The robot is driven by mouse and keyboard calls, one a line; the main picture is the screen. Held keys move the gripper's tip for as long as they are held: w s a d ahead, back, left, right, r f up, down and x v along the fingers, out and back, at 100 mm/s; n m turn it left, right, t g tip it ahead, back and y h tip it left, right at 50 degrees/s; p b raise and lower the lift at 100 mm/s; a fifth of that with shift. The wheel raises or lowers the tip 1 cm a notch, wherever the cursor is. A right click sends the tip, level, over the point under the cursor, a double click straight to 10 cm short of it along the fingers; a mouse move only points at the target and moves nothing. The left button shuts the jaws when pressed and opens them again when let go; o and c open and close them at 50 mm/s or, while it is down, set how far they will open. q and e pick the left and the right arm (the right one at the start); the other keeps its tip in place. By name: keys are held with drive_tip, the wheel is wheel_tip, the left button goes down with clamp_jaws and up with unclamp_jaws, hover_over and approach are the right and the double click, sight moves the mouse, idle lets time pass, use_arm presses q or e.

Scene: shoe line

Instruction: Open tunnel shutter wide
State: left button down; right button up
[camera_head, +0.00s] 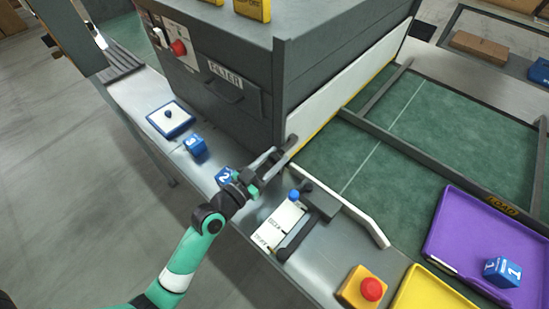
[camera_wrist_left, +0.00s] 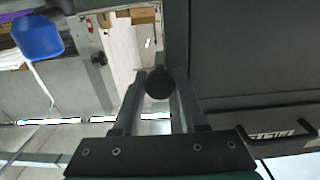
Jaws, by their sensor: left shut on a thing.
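The tunnel is a dark grey box (camera_head: 240,50) at the top middle. Its shutter, a long white panel (camera_head: 350,83) with a yellow lower edge, stands across the side facing the green belt (camera_head: 400,120). It appears low, close to the belt; I cannot tell whether there is a gap under it. My left gripper (camera_head: 285,152) is at the shutter's near end, by the tunnel's corner. In the left wrist view its fingers (camera_wrist_left: 158,88) are closed around a dark round knob (camera_wrist_left: 158,83). How the knob joins the shutter is hidden. My right gripper is not in view.
Blue numbered cubes (camera_head: 195,146) and a blue-edged plate (camera_head: 170,118) lie on the metal ledge left. A white block with a blue knob (camera_head: 293,196), a red button on a yellow box (camera_head: 371,289) and a purple tray (camera_head: 480,235) are right. A dark frame spans the belt.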

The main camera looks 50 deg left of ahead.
use_arm(q)
wheel_tip(320, 180, up, 17)
drive_tip(key=p, duration=1.3)
drive_tip(key=shift+r+p, duration=0.2)
drive_tip(key=shift+p, duration=0.2)
drive_tip(key=shift+c, duration=2.4)
unclamp_jaws()
drive_tip(key=shift+f, duration=0.1)
drive_tip(key=s+d+b, duration=0.1)
drive_tip(key=s, duration=1)
drive_tip(key=shift+s, duration=0.3)
